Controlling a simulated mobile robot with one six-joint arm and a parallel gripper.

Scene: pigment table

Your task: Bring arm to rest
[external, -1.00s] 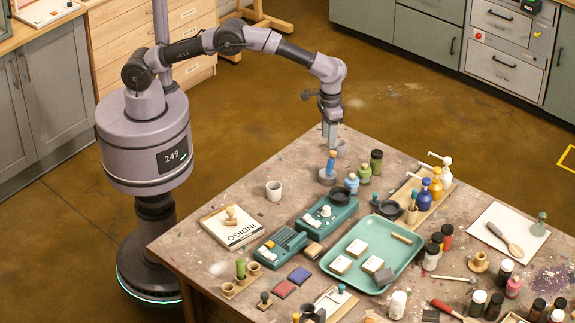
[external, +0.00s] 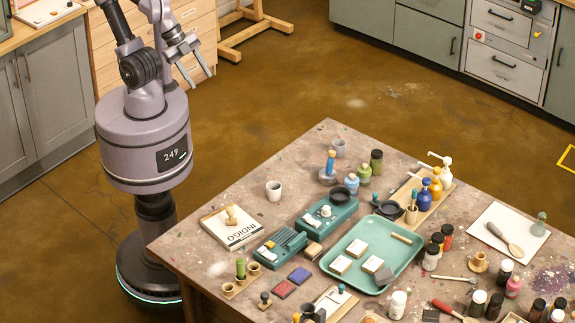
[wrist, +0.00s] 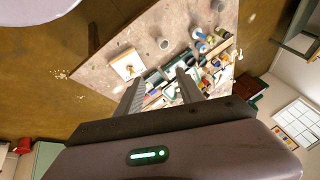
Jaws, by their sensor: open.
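My gripper (external: 197,77) is up beside my column in the external view, above the floor and well clear of the table. Its two fingers are spread apart with nothing between them. The arm is folded back over my base. In the wrist view, my gripper (wrist: 160,85) shows two separate fingers, with the paint-marked table (wrist: 118,48) beyond and far off. The same table (external: 185,250) fills the lower right of the external view.
Drawers and cabinets (external: 35,105) stand behind me. The floor (external: 300,75) between table and far cabinets is clear.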

